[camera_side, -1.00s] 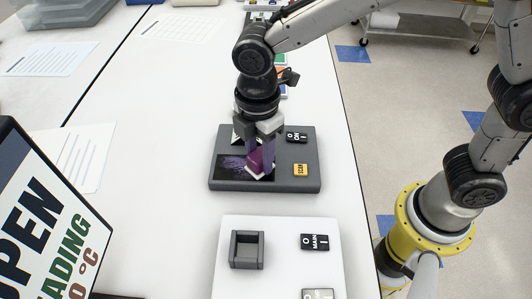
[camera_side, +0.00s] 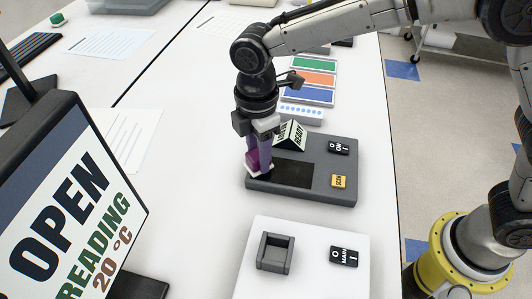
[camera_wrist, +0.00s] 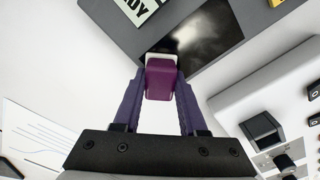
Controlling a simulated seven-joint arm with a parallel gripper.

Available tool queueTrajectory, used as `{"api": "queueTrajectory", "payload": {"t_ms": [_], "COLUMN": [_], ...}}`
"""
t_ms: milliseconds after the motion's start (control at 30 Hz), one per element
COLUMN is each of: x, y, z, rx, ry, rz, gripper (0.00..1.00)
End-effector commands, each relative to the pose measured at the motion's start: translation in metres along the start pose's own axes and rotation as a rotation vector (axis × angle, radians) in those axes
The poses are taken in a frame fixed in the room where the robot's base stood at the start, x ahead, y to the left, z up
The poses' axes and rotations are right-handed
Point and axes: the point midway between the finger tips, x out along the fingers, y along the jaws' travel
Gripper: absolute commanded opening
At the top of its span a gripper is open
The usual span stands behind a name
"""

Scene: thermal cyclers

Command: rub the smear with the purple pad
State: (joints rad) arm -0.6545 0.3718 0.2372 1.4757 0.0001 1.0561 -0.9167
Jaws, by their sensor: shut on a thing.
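My gripper (camera_side: 259,158) is shut on the purple pad (camera_side: 252,163), a purple block with a white underside. The pad also shows between the fingers in the wrist view (camera_wrist: 160,82). It is at the left end of the dark panel (camera_side: 295,174) on the grey device (camera_side: 318,193). I cannot tell whether its underside touches the panel. In the wrist view a faint pale smear (camera_wrist: 205,40) shows on the dark panel. In the side view the visible panel looks plain dark.
A tented READY sign (camera_side: 291,134) stands behind the panel, and switches (camera_side: 339,147) sit at its right. A white unit with a grey square holder (camera_side: 275,252) stands in front. A large display (camera_side: 70,205) stands at left. White table lies clear between.

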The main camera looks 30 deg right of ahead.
Motion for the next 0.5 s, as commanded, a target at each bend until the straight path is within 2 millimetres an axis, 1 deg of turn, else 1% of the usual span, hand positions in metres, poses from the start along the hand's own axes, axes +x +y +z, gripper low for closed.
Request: {"api": "queueTrajectory", "payload": {"t_ms": [33, 500], "x": [0.001, 0.001], "y": [-0.005, -0.035], "z": [0.005, 0.035], "rx": [0.0, 0.0], "ry": [-0.002, -0.002], "rz": [-0.002, -0.003], "gripper": [0.0, 0.0]}}
